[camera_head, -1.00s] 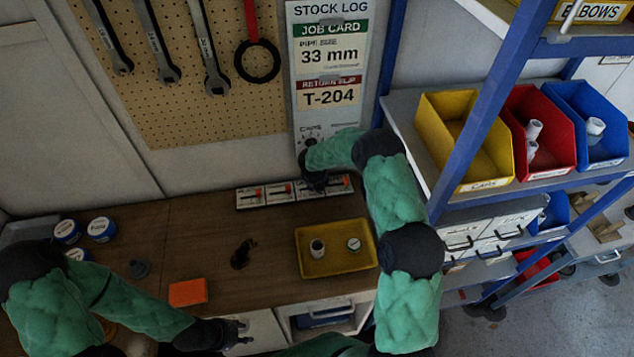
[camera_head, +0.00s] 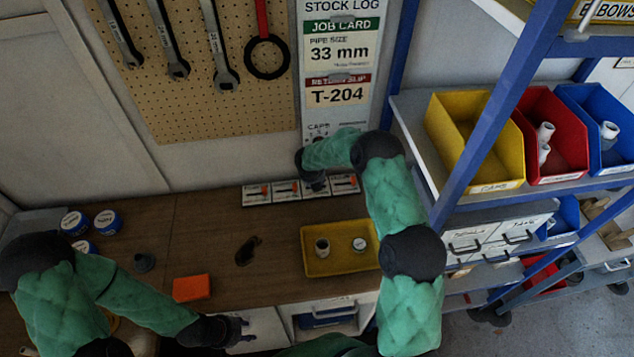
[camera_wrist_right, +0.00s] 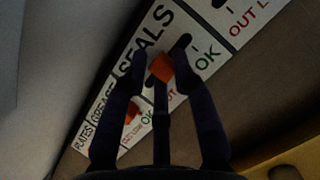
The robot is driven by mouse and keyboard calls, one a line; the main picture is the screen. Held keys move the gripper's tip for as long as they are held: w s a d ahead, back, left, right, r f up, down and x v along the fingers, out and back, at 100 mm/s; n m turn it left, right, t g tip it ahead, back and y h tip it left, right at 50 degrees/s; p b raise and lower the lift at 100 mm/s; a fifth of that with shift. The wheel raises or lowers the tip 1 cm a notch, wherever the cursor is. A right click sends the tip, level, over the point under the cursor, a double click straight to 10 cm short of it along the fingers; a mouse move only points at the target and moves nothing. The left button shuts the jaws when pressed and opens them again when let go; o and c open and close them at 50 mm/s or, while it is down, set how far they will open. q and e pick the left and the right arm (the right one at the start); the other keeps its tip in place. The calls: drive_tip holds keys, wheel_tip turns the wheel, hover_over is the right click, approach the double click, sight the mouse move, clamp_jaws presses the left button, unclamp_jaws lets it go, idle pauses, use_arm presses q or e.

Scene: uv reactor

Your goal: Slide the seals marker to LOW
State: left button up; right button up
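The SEALS plate (camera_wrist_right: 143,48) fills the middle of the right wrist view, with a dark slot and the words OUT and OK. Its orange marker (camera_wrist_right: 162,68) sits between the fingertips of my right gripper (camera_wrist_right: 161,62). The fingers are apart on either side of it; firm contact is not clear. The marker is away from the slot's OK end; the LOW word is hidden by a finger, so its exact setting is unclear. In the head view my right gripper (camera_head: 317,184) is over the row of plates. My left gripper (camera_head: 240,330) is at the bench's front edge, its fingers apart and empty.
Neighbouring plates (camera_head: 256,195) with orange markers stand in the row. A yellow tray (camera_head: 312,266) with two round parts lies in front. An orange block (camera_head: 192,288) and a dark object (camera_head: 248,251) are on the bench. A blue shelf post (camera_head: 495,110) stands right of my right arm.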

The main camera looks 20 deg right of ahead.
drive_tip(key=shift+o, duration=0.8)
drive_tip(key=shift+r, duration=0.1)
drive_tip(key=v, duration=1.2)
